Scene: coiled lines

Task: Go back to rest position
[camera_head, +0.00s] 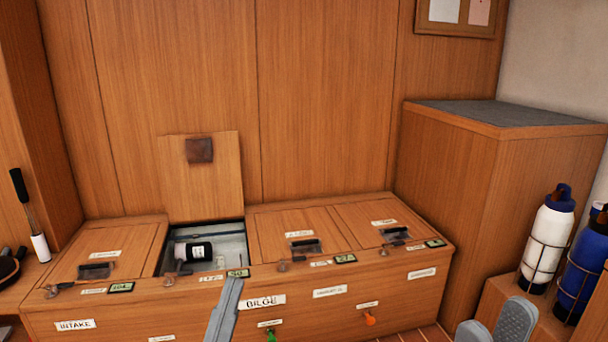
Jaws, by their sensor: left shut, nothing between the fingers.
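My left gripper (233,285) shows as a narrow grey shape at the bottom centre, in front of the locker bench's front edge. Its fingers are together and hold nothing. My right gripper (494,322) is at the bottom right, with two rounded grey fingers apart and nothing seen between them. The wooden locker bench (200,318) has several lids. One lid (203,178) stands upright against the panelled wall, with a dark patch on it.
A tall wooden cabinet (446,190) with a grey top stands right of the bench. White (545,245) and blue (585,265) bottles stand in wire holders at the far right. Green (270,335) and orange (370,318) knobs stick out of the bench front. A black-handled tool (30,215) stands at left.

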